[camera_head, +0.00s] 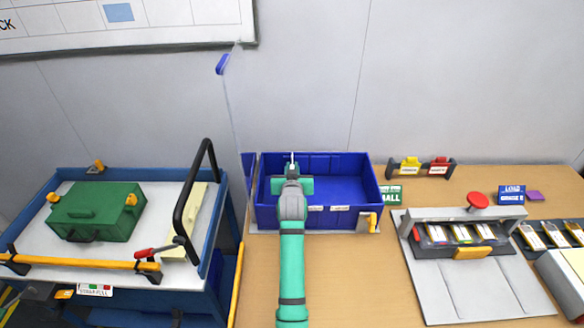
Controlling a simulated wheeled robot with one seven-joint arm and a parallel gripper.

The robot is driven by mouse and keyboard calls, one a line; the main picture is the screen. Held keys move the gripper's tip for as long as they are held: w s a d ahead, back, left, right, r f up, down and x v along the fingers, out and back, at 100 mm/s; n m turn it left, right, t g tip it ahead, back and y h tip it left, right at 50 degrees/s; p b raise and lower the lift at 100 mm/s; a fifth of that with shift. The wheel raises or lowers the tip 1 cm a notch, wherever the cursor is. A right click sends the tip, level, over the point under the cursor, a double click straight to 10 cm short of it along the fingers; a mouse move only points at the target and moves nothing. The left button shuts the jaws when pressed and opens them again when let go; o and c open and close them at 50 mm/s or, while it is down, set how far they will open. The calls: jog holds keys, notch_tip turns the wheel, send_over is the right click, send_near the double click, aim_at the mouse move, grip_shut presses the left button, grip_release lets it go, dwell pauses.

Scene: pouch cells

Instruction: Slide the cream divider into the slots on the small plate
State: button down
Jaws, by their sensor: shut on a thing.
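My gripper (292,163) is over the left part of the blue bin (345,215), pointing away from the camera. It is shut on a thin pale piece (292,156), seen almost edge-on and mostly hidden by the gripper and wrist. I cannot tell whether this piece is the cream divider or whether it touches the bin. A cream panel (187,222) lies on the cart at left, apart from my gripper. The bin stands on a grey plate (362,228) beside a green sign reading in part "ALL". I cannot make out any slots.
The cart (62,181) at left holds a green case (97,211), with a black handle (196,195) rising at its right. A grey fixture (470,290) with a red knob (478,201) stands at right. Bare wooden table (350,285) shows between my arm and the fixture.

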jog(key=shift+f, duration=0.9)
jog(key=c, duration=1.7)
grip_release()
jog(key=shift+f, duration=0.1)
jog(key=shift+s, duration=0.1)
jog(key=v, duration=1)
jog(key=shift+s+r, duration=0.25)
jog(key=shift+s, duration=0.05)
